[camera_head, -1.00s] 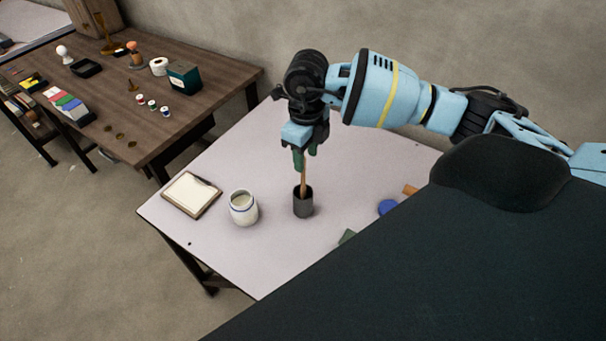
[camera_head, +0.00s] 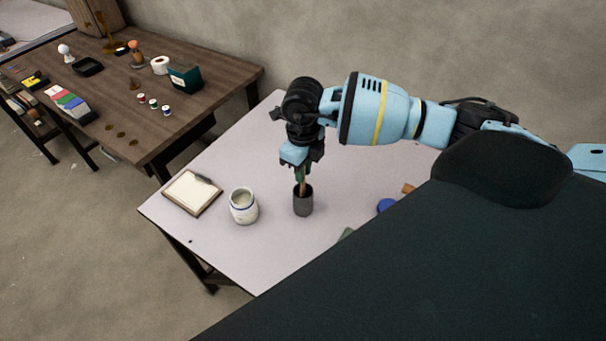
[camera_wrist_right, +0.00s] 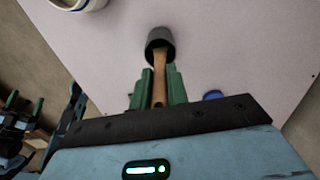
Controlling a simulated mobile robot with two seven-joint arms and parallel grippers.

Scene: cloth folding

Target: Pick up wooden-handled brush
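The wooden-handled brush (camera_wrist_right: 159,75) stands in a dark grey cup (camera_head: 303,203) on the pale table; its lower end is hidden inside the cup. My right gripper (camera_wrist_right: 160,82) points down from above the cup. Its green fingers are on either side of the wooden handle, just above the cup's rim, and look slightly apart from it. My left gripper (camera_wrist_right: 24,104) shows only at the left edge of the right wrist view, away from the table, with its green fingers apart and nothing between them.
A white jar with a blue band (camera_head: 243,206) stands left of the cup, and a clipboard (camera_head: 192,193) lies further left. A blue disc (camera_head: 386,206) lies to the right. A brown table (camera_head: 200,62) with small items stands behind left.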

